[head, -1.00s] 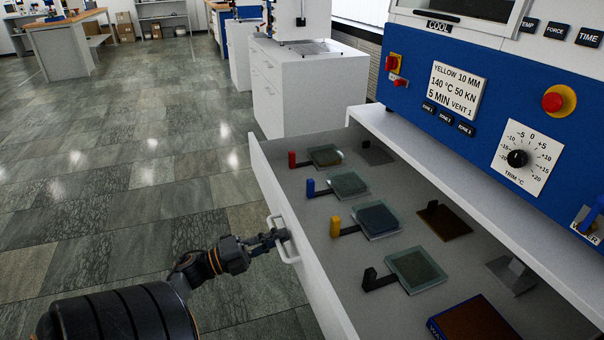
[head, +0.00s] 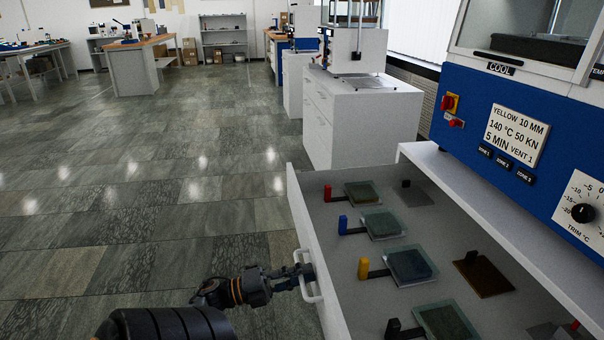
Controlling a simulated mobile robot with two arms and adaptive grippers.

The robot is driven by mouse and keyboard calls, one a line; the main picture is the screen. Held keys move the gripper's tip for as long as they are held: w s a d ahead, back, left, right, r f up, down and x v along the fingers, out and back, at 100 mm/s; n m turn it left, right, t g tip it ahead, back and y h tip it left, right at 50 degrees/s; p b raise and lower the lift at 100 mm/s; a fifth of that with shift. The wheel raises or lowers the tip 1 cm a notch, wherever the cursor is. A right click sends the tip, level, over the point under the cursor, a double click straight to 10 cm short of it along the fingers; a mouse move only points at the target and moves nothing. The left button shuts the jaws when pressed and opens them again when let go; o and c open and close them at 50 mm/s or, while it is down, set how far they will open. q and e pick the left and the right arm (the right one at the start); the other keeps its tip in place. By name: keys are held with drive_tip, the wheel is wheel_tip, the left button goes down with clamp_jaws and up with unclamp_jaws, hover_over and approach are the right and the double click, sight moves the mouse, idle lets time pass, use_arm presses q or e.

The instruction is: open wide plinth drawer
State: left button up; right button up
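The wide plinth drawer (head: 318,238) stands pulled out from under the blue and white press (head: 470,130), with its inside in plain view. A white bar handle (head: 308,277) is on its front panel. My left gripper (head: 300,278) is at this handle, its fingers around the bar; the fingertips are small and partly hidden by the handle. My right gripper is not in view.
The drawer holds several plates with red, blue, yellow and black (head: 394,328) tabs, plus a brown plate (head: 484,276). A white cabinet (head: 360,125) stands beyond the drawer. Open tiled floor (head: 130,200) lies to the left.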

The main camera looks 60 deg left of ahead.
use_arm(q)
drive_tip(key=shift+r, duration=0.1)
drive_tip(key=v, duration=1.2)
idle(0.4)
